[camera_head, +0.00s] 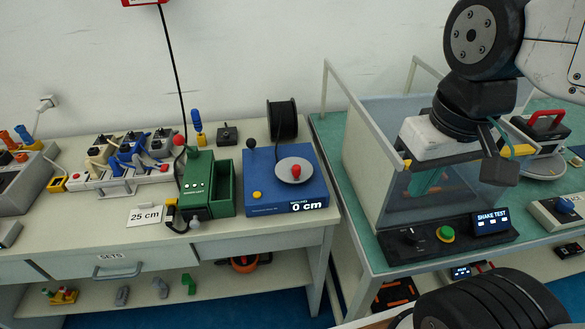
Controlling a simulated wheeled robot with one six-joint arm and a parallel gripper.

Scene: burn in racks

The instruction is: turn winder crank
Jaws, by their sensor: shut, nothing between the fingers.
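The winder (262,177) is a blue box on the left table with a display reading 0 cm. On its top is a grey disc crank (293,176) with a red knob (295,170). A black-knobbed lever (251,146) stands at its back left and a yellow button (257,195) near its front left. A black spool (282,120) stands behind it. My gripper (502,162) is at upper right, over the shake test station, well right of the crank and apart from it. It is shut and empty.
A green device (196,186) stands just left of the winder, with a 25 cm card (147,215) before it. A clear-walled shake test bin (365,150) with a raised rail stands on the right table. A narrow gap separates the tables. A black cable hangs down the wall.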

